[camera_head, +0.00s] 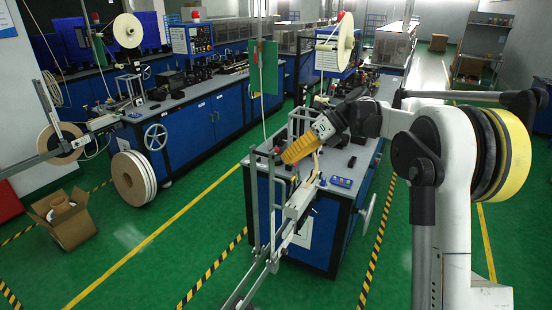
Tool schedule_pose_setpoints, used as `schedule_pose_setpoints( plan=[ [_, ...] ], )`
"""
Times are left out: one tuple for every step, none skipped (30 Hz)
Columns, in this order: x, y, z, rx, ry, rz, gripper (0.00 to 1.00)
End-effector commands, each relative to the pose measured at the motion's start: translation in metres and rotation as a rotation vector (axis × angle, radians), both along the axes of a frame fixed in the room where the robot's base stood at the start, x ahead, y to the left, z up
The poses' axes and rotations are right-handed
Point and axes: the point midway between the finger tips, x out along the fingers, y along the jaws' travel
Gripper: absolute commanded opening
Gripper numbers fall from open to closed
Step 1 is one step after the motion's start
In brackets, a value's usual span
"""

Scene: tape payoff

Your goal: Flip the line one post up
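My arm reaches in from the right to the near end of the blue bench (330,225). My gripper (299,150), a yellow ridged part at the arm's end, hangs tilted down over the bench top. Its fingertips are too small and too overlapped to read as open or shut, and I see nothing clearly held. A small blue control box (341,182) with coloured buttons sits on the bench to the right of the gripper, apart from it. I cannot tell which part is the line one post. A thin upright post with a green plate (264,68) stands left of the gripper.
A pale tape reel (346,40) hangs above the bench. A slanted metal rail (285,220) sticks out from its near end. A second blue bench (190,130) stands left, with a large reel (134,178) on the floor and an open carton (64,217). Green floor between is clear.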

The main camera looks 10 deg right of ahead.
Motion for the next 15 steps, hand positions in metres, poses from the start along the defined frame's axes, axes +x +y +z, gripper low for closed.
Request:
schedule_pose_setpoints(
  plan=[
    [0.003, -0.014, -0.002, -0.001, -0.001, -0.004, 0.00],
    [0.004, -0.019, -0.003, 0.000, 0.000, -0.003, 0.00],
    [0.006, -0.026, -0.004, -0.001, 0.000, -0.003, 0.00],
    [0.007, -0.032, -0.005, 0.000, 0.000, -0.004, 0.00],
    [0.008, -0.036, -0.006, 0.000, 0.000, -0.003, 0.00],
    [0.009, -0.041, -0.007, 0.000, 0.000, -0.002, 0.00],
    [0.009, -0.044, -0.007, 0.000, 0.000, -0.002, 0.00],
    [0.010, -0.047, -0.007, 0.000, 0.000, 0.000, 0.00],
    [0.010, -0.051, -0.008, 0.000, 0.000, 0.000, 0.00],
    [0.011, -0.053, -0.008, 0.000, 0.001, -0.001, 0.00],
    [0.011, -0.055, -0.008, -0.001, 0.000, -0.001, 0.00],
    [0.011, -0.056, -0.009, -0.001, 0.000, -0.001, 0.00],
    [0.011, -0.057, -0.009, -0.001, 0.000, -0.001, 0.00],
    [0.012, -0.058, -0.009, -0.001, 0.000, -0.001, 0.00],
    [0.012, -0.058, -0.009, -0.001, 0.000, -0.001, 0.00]
  ],
)
